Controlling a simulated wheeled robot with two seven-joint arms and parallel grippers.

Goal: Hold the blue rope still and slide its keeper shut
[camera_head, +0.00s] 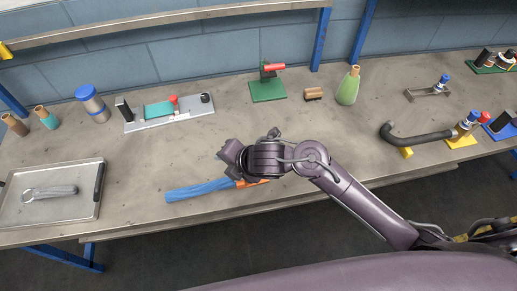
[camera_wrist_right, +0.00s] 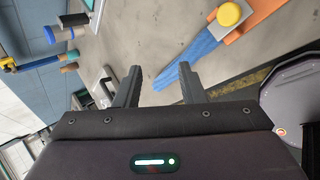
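The blue rope (camera_head: 199,190) lies on the grey bench near its front edge, in the head view. Its right end meets an orange piece (camera_head: 252,182), partly hidden by my right arm. In the right wrist view the blue rope (camera_wrist_right: 202,55) fans out beside the orange strip (camera_wrist_right: 262,17), with a round yellow part (camera_wrist_right: 230,13) near their meeting point; I cannot tell which part is the keeper. My right gripper (camera_head: 230,151) is over the bench, behind the rope. My left gripper is not in view.
A metal tray (camera_head: 50,222) with a grey tool is at the left. A grey fixture plate (camera_head: 150,124), a green base (camera_head: 267,90) and a green bottle (camera_head: 348,87) stand at the back. A black curved handle (camera_head: 415,137) is right. The bench's middle is mostly clear.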

